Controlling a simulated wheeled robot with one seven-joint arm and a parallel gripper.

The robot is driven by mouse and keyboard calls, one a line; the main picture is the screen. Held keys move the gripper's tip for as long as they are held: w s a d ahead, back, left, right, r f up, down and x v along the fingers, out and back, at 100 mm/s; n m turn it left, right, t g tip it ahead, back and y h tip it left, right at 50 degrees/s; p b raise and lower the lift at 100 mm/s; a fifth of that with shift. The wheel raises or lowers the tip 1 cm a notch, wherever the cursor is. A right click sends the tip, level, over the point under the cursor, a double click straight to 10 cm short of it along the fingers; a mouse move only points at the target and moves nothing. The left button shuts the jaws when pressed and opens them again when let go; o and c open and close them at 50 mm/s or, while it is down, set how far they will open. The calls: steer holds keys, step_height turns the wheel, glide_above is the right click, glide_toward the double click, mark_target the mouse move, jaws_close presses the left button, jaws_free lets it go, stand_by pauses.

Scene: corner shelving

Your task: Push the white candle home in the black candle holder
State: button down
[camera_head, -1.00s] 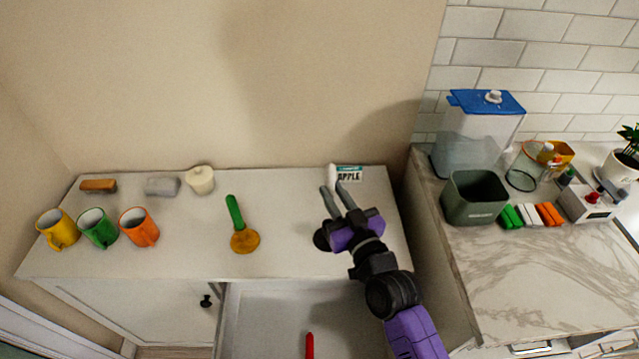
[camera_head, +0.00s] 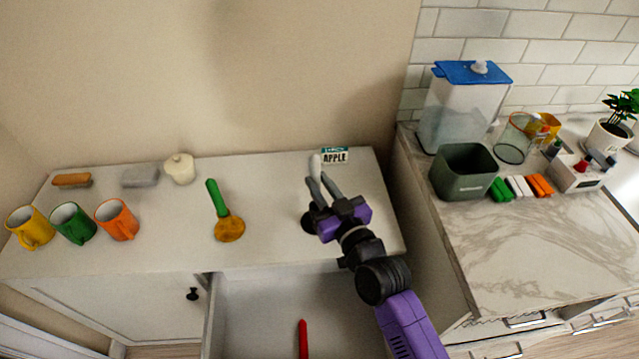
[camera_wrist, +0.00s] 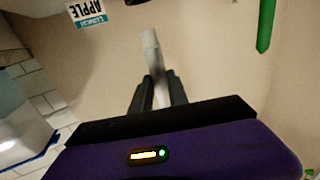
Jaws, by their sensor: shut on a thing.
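The white candle (camera_head: 316,163) stands up between the fingers of my gripper (camera_head: 322,182), which is shut on it. In the wrist view the candle (camera_wrist: 150,42) sticks out past the fingertips (camera_wrist: 157,88). A black round thing (camera_head: 308,222), which looks like the black candle holder, stands on the cabinet top just left of my gripper's body and is partly hidden by it. The candle appears apart from it; its lower end is hidden in the head view.
A green candle (camera_head: 216,196) stands in a yellow-orange holder (camera_head: 229,230) to the left. An APPLE lunch box label (camera_head: 335,155) is behind my gripper. Several mugs (camera_head: 117,220) stand at far left. An open drawer below holds a red candle (camera_head: 303,340).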

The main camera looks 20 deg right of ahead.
steer(key=shift+f+b, duration=0.65)
steer(key=shift+f, duration=0.3)
steer(key=shift+f+b, duration=1.55)
steer(key=shift+b, duration=0.4)
stand_by(1.1)
steer(key=c, duration=1.2)
jaws_free()
steer(key=shift+s, duration=0.1)
steer(key=s, duration=0.4)
steer(key=s+b, duration=0.1)
steer(key=s, duration=0.2)
steer(key=shift+s+d, duration=0.2)
steer(key=shift+s, duration=0.15)
